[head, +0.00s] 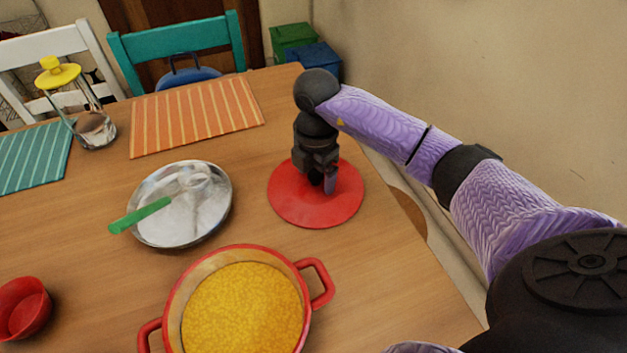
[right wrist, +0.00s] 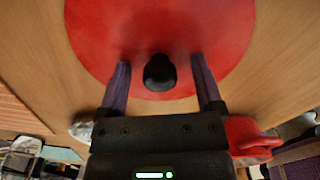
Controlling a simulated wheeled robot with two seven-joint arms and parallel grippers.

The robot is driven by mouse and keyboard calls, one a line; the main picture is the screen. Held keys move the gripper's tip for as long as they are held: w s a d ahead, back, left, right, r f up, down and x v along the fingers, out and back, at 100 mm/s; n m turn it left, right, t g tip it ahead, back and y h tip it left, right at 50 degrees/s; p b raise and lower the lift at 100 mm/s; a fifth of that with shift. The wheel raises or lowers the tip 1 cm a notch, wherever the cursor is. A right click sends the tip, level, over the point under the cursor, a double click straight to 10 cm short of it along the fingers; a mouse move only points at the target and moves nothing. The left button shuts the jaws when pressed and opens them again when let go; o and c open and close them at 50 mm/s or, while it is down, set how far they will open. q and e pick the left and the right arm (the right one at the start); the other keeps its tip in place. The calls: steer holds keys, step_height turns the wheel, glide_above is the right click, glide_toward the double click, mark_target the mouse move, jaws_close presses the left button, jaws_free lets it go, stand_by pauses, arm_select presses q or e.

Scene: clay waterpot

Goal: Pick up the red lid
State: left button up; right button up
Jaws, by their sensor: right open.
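The red lid (head: 335,205) is a flat round disc lying on the wooden table, right of the metal plate. It also fills the upper middle of the right wrist view (right wrist: 100,35), with its black knob (right wrist: 160,72) standing up in the middle. My right gripper (head: 324,185) points down over the lid and is open. In the right wrist view its two purple fingers (right wrist: 160,82) stand one on each side of the knob, with gaps between them and the knob. Whether the fingertips touch the lid I cannot tell. My left gripper is not in view.
A red pot (head: 240,310) of yellow food stands in front of the lid. A metal plate (head: 150,230) with a green-handled utensil (head: 140,215) lies to the left.

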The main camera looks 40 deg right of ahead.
steer(key=shift+f, duration=0.1)
steer(key=shift+c, duration=0.9)
steer(key=c, duration=0.9)
jaws_close()
